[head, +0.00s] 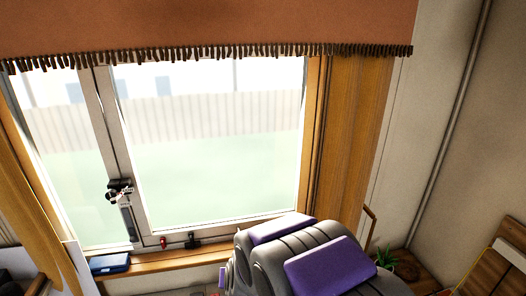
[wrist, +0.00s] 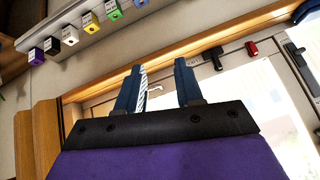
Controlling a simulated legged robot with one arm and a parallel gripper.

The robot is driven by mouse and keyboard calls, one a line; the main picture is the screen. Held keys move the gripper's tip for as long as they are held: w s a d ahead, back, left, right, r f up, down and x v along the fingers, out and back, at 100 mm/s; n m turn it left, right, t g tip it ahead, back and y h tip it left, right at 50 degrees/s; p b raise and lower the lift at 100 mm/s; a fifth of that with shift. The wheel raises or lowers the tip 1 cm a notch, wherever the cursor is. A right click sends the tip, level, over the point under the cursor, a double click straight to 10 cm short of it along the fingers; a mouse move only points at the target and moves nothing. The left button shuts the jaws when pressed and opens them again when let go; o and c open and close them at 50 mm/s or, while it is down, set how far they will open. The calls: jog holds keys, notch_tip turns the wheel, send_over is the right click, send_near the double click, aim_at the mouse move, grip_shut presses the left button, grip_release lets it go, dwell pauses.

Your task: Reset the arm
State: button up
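My gripper (wrist: 159,68) shows in the wrist view with its two dark blue fingers wide apart and nothing clearly held between them. A pale striped strip (wrist: 143,88) runs along the inner side of the left finger; I cannot tell whether it is part of the finger. The wrist picture appears upside down, with the wooden sill (wrist: 170,58) above the bright window. In the head view my grey and purple arm parts rise at the lower middle, in front of the sill's right end. My gripper is not visible there.
A window (head: 205,150) with a black handle (head: 120,190) fills the head view. A blue box (head: 110,263), a small red item (head: 163,242) and a black item (head: 191,240) are at the sill. A plant (head: 386,260) is at right. Several coloured cubes (wrist: 69,36) line up in the wrist view.

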jog(key=s+d+r+g+h+b, duration=0.1)
jog(key=s+d+r+g, duration=0.2)
jog(key=s+d, duration=0.4)
jog(key=s+d+r+g+h+b, duration=0.1)
jog(key=s+d+r+g, duration=0.2)
jog(key=s+d, duration=0.5)
jog(key=s+d+r+g+b, duration=0.1)
jog(key=s+d, duration=0.6)
jog(key=s, duration=1.2)
notch_tip(320, 180, up, 2)
jog(key=shift+s+d+r+m+g+h, duration=0.2)
jog(key=shift+s+m+g+h, duration=0.15)
jog(key=shift+g, duration=0.55)
jog(key=shift+w+a, duration=0.1)
